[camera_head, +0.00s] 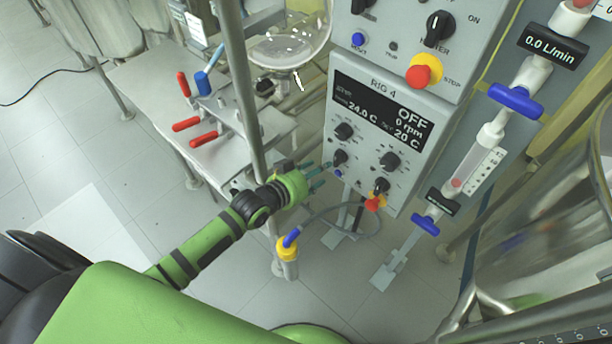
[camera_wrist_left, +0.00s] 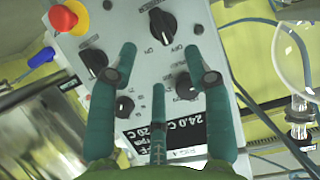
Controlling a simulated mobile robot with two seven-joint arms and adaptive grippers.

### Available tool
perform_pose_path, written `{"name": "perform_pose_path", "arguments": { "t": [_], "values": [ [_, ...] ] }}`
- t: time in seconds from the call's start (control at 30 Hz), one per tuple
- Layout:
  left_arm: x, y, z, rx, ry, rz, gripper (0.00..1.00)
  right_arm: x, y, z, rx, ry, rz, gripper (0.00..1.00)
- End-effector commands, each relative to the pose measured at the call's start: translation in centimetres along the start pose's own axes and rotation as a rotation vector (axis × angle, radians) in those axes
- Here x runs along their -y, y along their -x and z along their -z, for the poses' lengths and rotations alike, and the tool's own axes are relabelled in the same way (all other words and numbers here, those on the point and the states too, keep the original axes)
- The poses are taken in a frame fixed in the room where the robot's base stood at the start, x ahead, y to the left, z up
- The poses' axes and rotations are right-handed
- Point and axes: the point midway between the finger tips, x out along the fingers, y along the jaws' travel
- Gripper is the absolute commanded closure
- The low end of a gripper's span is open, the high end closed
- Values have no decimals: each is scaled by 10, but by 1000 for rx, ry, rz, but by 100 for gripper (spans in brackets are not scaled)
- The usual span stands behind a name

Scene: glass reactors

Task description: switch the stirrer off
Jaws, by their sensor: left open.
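The RIG 4 control panel (camera_head: 375,130) stands right of centre in the head view. Its dark display (camera_head: 385,110) reads OFF, 0 rpm, 24.0 C and 20 C. Several black knobs sit below the display. My left gripper (camera_head: 318,172) is in front of the panel's lower left part, its teal fingers spread and empty. In the left wrist view the panel appears turned over, and a large black knob (camera_wrist_left: 162,25) marked ON and OFF lies just beyond the fingertips. I cannot tell whether any finger touches the panel. My right gripper is out of view.
A red stop button (camera_head: 420,75) sits on the panel above. A flow meter with blue valves (camera_head: 425,225) is on the right. A hose with a yellow and blue fitting (camera_head: 287,247) hangs below. A metal post (camera_head: 243,90) and glass vessel (camera_head: 288,45) stand at left.

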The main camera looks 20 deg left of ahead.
Motion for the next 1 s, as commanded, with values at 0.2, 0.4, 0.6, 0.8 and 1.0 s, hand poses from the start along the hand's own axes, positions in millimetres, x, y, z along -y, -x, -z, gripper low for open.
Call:
{"name": "perform_pose_path", "arguments": {
  "t": [0.2, 0.4, 0.6, 0.8, 1.0],
  "values": [
    [0, 33, 0, 1, 0, 1, 50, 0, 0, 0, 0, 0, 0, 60],
    [0, 42, 0, 0, 0, 0, 50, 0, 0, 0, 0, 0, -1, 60],
    [0, 42, 0, 0, 0, 0, 50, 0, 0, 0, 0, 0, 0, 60],
    [0, 42, 0, 0, 0, 0, 50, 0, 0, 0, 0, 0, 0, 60],
    [4, 40, -13, 24, 6, 13, 50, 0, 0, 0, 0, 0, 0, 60]
  ]
}}
